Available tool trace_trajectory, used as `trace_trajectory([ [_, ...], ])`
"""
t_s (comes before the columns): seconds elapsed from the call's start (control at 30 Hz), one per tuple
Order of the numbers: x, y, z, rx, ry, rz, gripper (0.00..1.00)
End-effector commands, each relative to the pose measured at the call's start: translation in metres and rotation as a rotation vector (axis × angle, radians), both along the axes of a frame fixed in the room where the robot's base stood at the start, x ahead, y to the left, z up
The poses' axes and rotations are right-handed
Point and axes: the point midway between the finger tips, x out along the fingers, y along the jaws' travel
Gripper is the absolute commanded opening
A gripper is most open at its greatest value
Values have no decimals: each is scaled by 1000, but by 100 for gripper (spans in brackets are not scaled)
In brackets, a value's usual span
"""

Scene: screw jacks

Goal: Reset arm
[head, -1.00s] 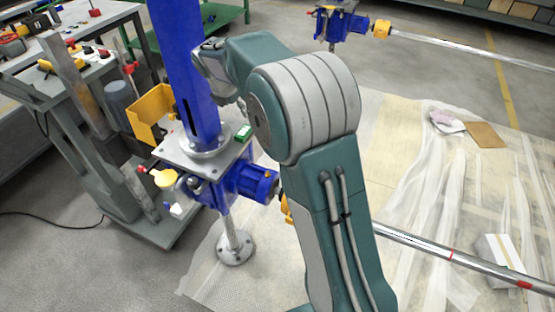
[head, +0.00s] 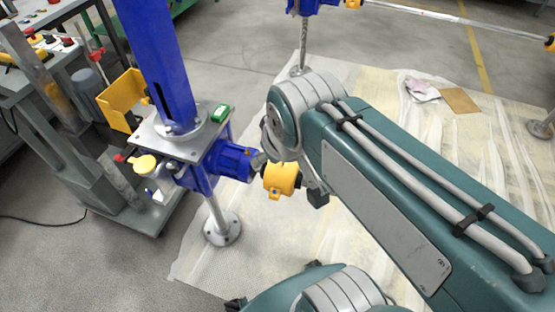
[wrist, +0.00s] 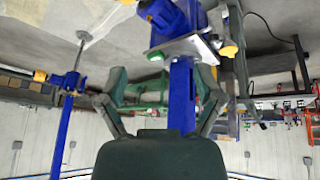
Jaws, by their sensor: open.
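In the wrist view, which looks upside down, my gripper (wrist: 163,82) is open, its two dark green fingers spread wide with nothing held between them. The blue column of the near screw jack (wrist: 182,95) shows between the fingers but lies beyond them. In the head view the near screw jack (head: 160,60) stands upright at left, with a grey plate, blue gearbox and round foot. My arm (head: 390,200) is bent at right, its joint beside the jack's yellow coupling. I cannot clearly make out the gripper in the head view.
A yellow bracket (head: 122,100) and grey workbench (head: 95,165) stand left of the jack. Another jack (head: 300,8) stands at the back, with a shaft (head: 460,20) running right. Plastic sheeting (head: 365,85) covers the floor, with cardboard (head: 460,100) on it. A cable lies at lower left.

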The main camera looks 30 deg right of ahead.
Motion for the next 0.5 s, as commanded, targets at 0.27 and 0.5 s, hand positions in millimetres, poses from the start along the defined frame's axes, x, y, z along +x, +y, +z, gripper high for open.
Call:
trace_trajectory([
  [0.27, -24, 1, -12, 90, -19, -139, 85],
  [0.5, -23, 1, -11, 89, -19, -136, 85],
])
